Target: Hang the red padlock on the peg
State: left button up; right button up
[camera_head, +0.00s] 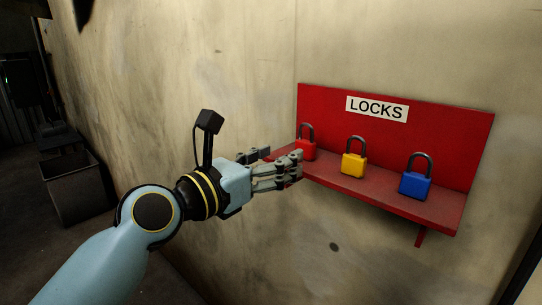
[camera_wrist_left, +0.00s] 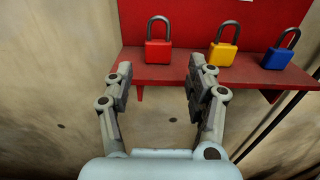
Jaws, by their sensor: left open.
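The red padlock (camera_head: 309,151) stands upright at the left end of the red shelf (camera_head: 380,193), its dark shackle pointing up. In the left wrist view the red padlock (camera_wrist_left: 158,51) is straight ahead, between and beyond the fingertips. My left gripper (camera_head: 282,159) is open and empty, just left of the padlock, with its fingers pointing at it. In the head view the near fingers partly overlap the padlock's lower left. In the wrist view the open fingers (camera_wrist_left: 161,72) appear on either side of the padlock's line. I see no peg in either view. My right gripper is not in view.
A yellow padlock (camera_head: 353,165) and a blue padlock (camera_head: 415,185) stand to the right on the same shelf. The red backboard carries a LOCKS label (camera_head: 377,109). A stained wall (camera_head: 240,70) runs behind. A grey bin (camera_head: 73,188) stands at the far left.

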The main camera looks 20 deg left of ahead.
aim_at(303, 142)
pick_arm(q)
jog(key=x, duration=0.2)
jog(key=b+x, duration=0.1)
jog(key=x, duration=0.1)
jog(key=shift+w+f+b, duration=0.2)
jog(key=shift+w+b, duration=0.1)
jog(key=x, duration=0.3)
jog(key=shift+r+p, duration=0.1)
jog(key=shift+p, duration=0.25)
jog(key=shift+w+d, duration=0.15)
jog(key=shift+w, duration=0.4)
jog(key=shift+w+d, duration=0.15)
jog(key=shift+w, duration=0.1)
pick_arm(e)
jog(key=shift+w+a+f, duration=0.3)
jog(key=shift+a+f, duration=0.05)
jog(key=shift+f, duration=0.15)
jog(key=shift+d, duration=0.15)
pick_arm(q)
jog(key=c, duration=1)
jog(key=shift+r+p, duration=0.65)
jog(key=shift+p, duration=0.45)
jog(key=shift+s+f, duration=0.1)
jog(key=shift+s, duration=0.35)
jog(key=shift+p+v, duration=1.5)
jog(key=shift+v, duration=4.15)
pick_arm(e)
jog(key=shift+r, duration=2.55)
